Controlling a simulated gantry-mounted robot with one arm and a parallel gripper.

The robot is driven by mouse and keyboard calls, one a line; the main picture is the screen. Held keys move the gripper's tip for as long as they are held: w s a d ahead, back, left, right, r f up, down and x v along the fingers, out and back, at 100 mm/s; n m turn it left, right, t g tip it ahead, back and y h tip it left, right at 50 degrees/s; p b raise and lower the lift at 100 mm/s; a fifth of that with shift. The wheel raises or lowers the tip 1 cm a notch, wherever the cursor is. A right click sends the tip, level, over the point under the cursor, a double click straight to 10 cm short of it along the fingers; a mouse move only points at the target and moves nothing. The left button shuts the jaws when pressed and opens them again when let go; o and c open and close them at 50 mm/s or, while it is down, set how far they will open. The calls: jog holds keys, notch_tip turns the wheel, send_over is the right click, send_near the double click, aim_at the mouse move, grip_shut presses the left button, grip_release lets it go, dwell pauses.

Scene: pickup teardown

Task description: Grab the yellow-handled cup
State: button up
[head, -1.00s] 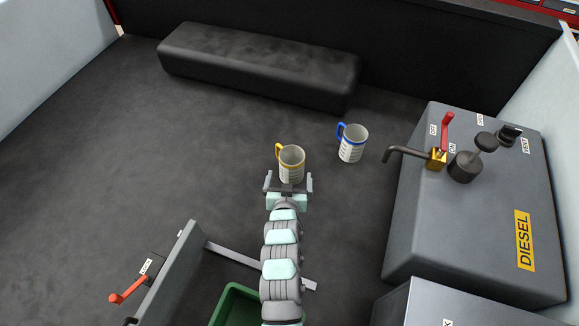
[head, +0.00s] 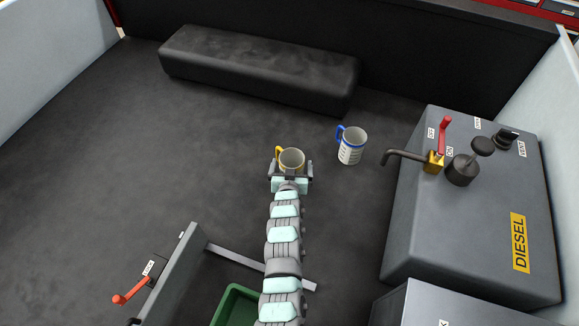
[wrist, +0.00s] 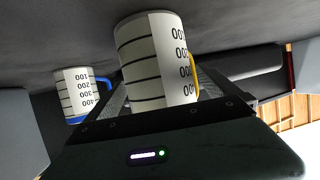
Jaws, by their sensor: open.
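The yellow-handled cup (head: 291,158) is white with a yellow band and stands upright on the dark floor near the middle of the head view. Its handle points left there. My gripper (head: 290,166) is open, with its fingers on either side of the cup; its lower part is hidden behind the gripper. In the wrist view the cup (wrist: 155,62) fills the space between the fingers, its measuring marks facing the camera and its yellow handle at the right. I cannot tell whether either finger touches it.
A blue-handled cup (head: 351,147) stands close by on the right. Beyond it is a grey diesel tank (head: 470,215) with a spout and red lever. A black padded block (head: 258,68) lies behind. A green bin (head: 232,303) is at the front. The floor at left is clear.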

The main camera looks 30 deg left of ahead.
jog(key=shift+w+a+f, duration=0.15)
jog(key=shift+w, duration=0.2)
jog(key=c, duration=1.5)
